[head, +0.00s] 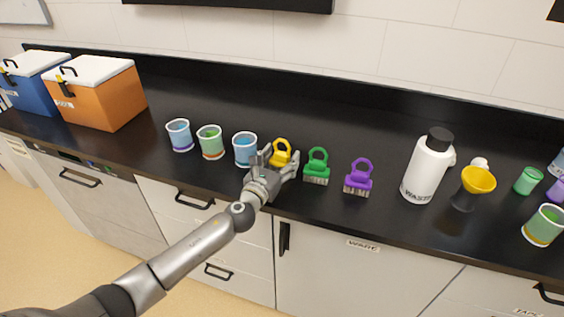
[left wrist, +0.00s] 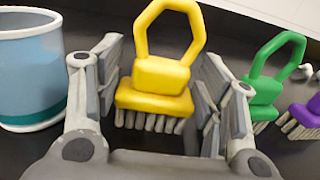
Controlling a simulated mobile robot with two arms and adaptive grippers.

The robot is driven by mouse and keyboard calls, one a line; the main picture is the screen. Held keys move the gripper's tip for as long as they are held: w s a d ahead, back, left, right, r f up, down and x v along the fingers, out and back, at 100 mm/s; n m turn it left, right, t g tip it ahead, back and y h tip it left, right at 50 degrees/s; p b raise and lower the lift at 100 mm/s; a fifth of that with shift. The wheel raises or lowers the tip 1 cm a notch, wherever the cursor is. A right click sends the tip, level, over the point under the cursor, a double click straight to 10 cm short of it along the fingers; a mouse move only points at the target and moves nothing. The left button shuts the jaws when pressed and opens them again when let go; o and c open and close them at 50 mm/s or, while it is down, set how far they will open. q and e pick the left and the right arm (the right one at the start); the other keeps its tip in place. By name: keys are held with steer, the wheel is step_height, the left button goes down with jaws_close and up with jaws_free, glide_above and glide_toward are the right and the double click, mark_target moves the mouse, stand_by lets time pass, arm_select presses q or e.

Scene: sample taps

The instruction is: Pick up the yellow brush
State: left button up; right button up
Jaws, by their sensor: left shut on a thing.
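The yellow brush (head: 281,150) stands on the black counter, bristles down and loop handle up, between a blue cup and a green brush. My left gripper (head: 277,165) is at the brush, with a finger on each side of it. In the left wrist view the yellow brush (left wrist: 160,88) fills the space between the fingers (left wrist: 165,105), and its handle rises above them. The gripper is shut on the brush. The lower bristles are partly hidden behind the gripper's palm. My right gripper is not in view.
A blue cup (head: 244,149) is close on the left, with more cups beyond. A green brush (head: 316,166) and a purple brush (head: 358,177) stand to the right. Further right are a white waste bottle (head: 427,168) and a yellow funnel (head: 478,180). The counter behind is clear.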

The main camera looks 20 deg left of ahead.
mark_target(281, 155)
arm_select(q)
steer(key=shift+r, duration=0.15)
steer(key=shift+r+p, duration=0.35)
steer(key=shift+r, duration=0.2)
step_height(281, 155, up, 3)
steer(key=shift+s+f+p, duration=0.1)
steer(key=shift+f+p, duration=0.1)
steer(key=shift+p, duration=0.45)
steer(key=s+d+r, duration=0.7)
steer(key=s+r, duration=0.2)
steer(key=s, duration=0.3)
steer(key=s+a+f+n+y, duration=0.1)
steer(key=s+a+f+y, duration=0.1)
steer(key=s+a, duration=0.4)
steer(key=shift+s+f+n+y+p, duration=0.3)
steer(key=shift+s+f+p, duration=0.2)
steer(key=shift+s, duration=2.05)
